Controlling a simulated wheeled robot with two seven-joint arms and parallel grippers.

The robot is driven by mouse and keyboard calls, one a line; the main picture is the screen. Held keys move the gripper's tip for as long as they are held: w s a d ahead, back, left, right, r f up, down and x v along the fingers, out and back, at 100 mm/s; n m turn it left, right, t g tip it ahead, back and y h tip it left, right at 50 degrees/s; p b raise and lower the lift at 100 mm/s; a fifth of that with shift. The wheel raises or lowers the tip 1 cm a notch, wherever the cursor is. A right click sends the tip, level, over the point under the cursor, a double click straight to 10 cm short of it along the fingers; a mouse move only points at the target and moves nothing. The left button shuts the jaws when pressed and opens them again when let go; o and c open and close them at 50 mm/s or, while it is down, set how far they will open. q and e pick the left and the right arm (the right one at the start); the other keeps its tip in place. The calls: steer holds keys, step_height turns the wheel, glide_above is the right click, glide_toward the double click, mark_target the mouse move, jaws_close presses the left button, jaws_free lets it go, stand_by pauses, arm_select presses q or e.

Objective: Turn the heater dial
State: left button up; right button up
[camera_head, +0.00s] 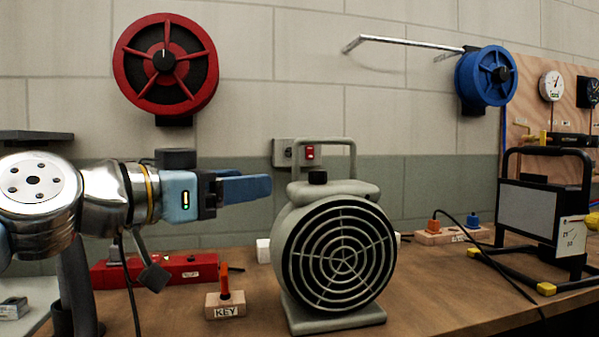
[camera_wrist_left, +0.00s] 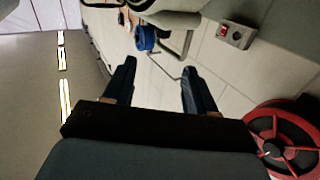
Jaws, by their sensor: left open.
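The grey-green heater (camera_head: 340,252) stands on the bench in the middle of the head view, its round grille facing forward. Its black dial (camera_head: 318,177) sits on top, under the carrying handle. My left gripper (camera_head: 268,188) comes in from the left at about the dial's height, its blue fingers pointing right, apart from the heater. In the left wrist view the fingers of my left gripper (camera_wrist_left: 157,75) are spread with nothing between them. Part of the heater (camera_wrist_left: 165,12) shows at the top edge there. The right gripper is not in view.
A wooden block marked KEY (camera_head: 226,304) with an orange-handled key stands left of the heater. A red box (camera_head: 180,268) lies behind it. A work light (camera_head: 540,215) stands at right. Red (camera_head: 165,63) and blue (camera_head: 486,76) reels and a red switch (camera_head: 310,152) are on the wall.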

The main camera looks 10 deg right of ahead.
mark_target(312, 174)
arm_select(q)
steer(key=p+x, duration=0.2)
steer(key=x, duration=0.4)
steer(key=p+x, duration=0.3)
steer(key=x, duration=0.4)
steer(key=shift+w+r, duration=0.1)
steer(key=shift+w, duration=0.3)
steer(key=shift+w+d, duration=0.2)
steer(key=shift+d, duration=0.15)
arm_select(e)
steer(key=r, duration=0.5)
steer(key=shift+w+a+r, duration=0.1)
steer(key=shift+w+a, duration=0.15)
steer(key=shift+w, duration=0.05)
arm_select(q)
steer(key=shift+c, duration=0.4)
jaws_close()
